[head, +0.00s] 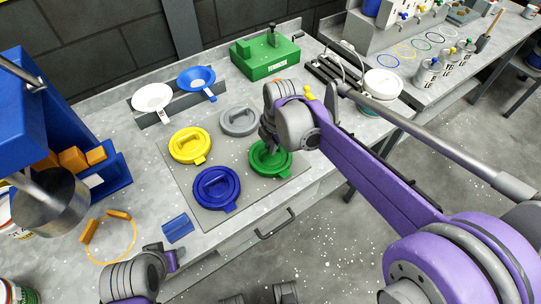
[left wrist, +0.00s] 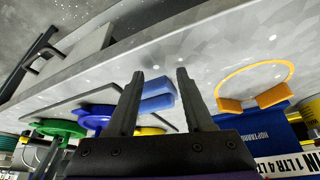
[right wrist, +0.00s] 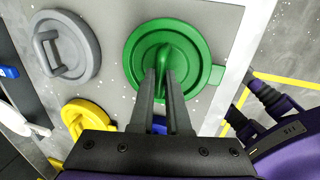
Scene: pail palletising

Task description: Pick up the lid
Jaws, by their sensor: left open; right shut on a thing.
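The green lid (head: 284,168) lies on a grey mat (head: 187,191) on the bench, beside a yellow lid (head: 176,151), a blue lid (head: 231,190) and a grey lid (head: 252,127). My right gripper (right wrist: 165,73) is shut on the raised handle of the green lid, which also shows in the right wrist view (right wrist: 200,52). The lid appears flat on the mat. My left gripper (left wrist: 160,72) is open and empty, low over the front of the bench near a small blue block (head: 178,227).
An orange ring with grips (head: 118,214) lies left of the blue block. A blue rack (head: 115,175) stands at the left. A white-lidded pail (head: 385,82) is behind my right arm.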

